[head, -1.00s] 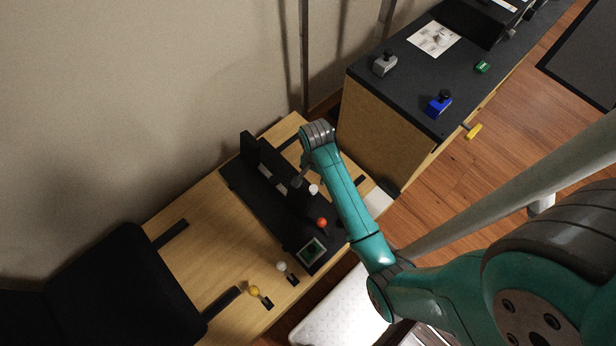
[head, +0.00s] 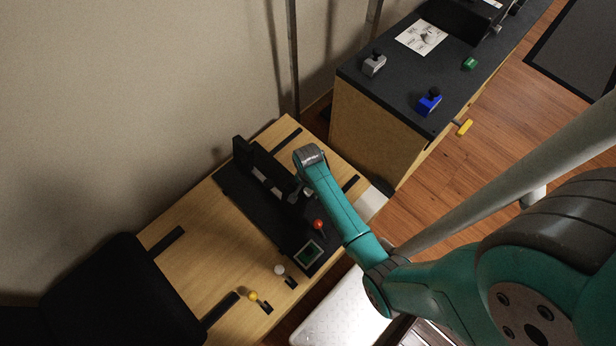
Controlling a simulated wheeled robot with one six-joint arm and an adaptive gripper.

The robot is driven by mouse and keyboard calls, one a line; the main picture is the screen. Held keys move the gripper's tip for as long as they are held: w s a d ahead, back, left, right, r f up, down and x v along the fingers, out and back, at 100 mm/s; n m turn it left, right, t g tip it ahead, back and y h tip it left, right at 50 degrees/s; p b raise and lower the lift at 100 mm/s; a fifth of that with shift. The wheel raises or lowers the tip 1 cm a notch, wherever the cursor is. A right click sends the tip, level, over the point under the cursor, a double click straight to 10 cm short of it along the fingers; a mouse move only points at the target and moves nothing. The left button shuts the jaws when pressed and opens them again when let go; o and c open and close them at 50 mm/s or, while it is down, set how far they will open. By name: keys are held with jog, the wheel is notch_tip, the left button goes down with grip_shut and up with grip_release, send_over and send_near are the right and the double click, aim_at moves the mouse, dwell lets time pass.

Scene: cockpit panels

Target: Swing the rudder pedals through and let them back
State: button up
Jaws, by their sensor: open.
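A long black unit (head: 236,192) lies on the wooden floor panel, with dark upright plates (head: 262,158) and pale parts between them. The rudder pedals seem to belong to this unit, but I cannot make out each pedal clearly. My arm reaches over it from the lower right, with the wrist bent downward. My gripper (head: 297,193) is small and partly hidden under the wrist, close to the right end of the dark plates. It is open; I cannot tell whether it touches anything.
A red knob (head: 318,224) and a green-framed square (head: 308,254) sit on the black unit's near part. White (head: 279,269) and yellow (head: 254,295) knobs stand nearer. A black seat (head: 105,290) is at left. A dark-topped cabinet (head: 385,110) stands close at right.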

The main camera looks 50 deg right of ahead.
aim_at(305, 197)
grip_shut()
jog(key=shift+s+a+m, duration=0.3)
jog(key=shift+a+m, duration=0.3)
jog(key=shift+a, duration=0.1)
jog(key=shift+s+a+m, duration=0.3)
jog(key=shift+a+m, duration=0.3)
jog(key=shift+a, duration=0.1)
grip_release()
notch_tip(305, 197, up, 12)
